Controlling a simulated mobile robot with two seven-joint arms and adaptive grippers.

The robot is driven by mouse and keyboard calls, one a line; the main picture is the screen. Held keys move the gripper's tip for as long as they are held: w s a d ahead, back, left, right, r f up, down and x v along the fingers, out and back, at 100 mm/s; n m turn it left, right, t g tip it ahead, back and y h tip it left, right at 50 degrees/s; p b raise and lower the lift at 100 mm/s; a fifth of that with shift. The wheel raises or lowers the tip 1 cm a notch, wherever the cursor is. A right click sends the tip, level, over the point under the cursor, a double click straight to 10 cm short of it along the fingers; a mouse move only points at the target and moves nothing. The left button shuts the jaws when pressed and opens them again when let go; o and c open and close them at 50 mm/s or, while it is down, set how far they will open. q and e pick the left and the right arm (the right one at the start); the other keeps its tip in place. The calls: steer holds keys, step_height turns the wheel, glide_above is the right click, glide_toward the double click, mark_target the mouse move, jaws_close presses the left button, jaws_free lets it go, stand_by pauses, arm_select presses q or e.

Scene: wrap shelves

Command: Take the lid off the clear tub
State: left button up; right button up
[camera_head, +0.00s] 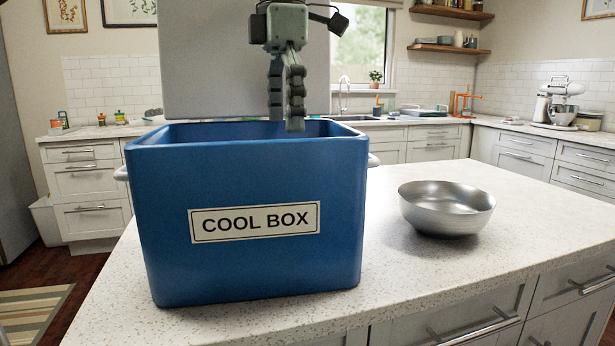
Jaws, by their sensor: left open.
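No clear tub and no lid of a tub show in the head view. A blue cool box (170,230) with a "COOL BOX" label stands on the speckled island counter, open at the top. Its front wall hides nearly all of its inside, so I cannot tell what it holds. My left gripper (286,112) points down over the box opening, its fingertips at about the height of the rim in the picture. It is seen nearly edge-on, and its fingers are open with nothing visible between them. My right gripper is not in view.
A steel bowl (446,215) stands on the island counter (400,275) right of the box. A plain grey panel (215,60) rises behind the box. The counter around the bowl is clear. A stand mixer (557,103) is on the back counter.

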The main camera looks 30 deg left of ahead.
arm_select(q)
step_height(320, 180, down, 2)
steer(key=shift+a+f, duration=0.15)
steer(key=shift+w+f, duration=0.15)
steer(key=shift+f, duration=2.2)
steer(key=c, duration=1)
steer(key=shift+r, duration=0.1)
steer(key=shift+c, duration=0.2)
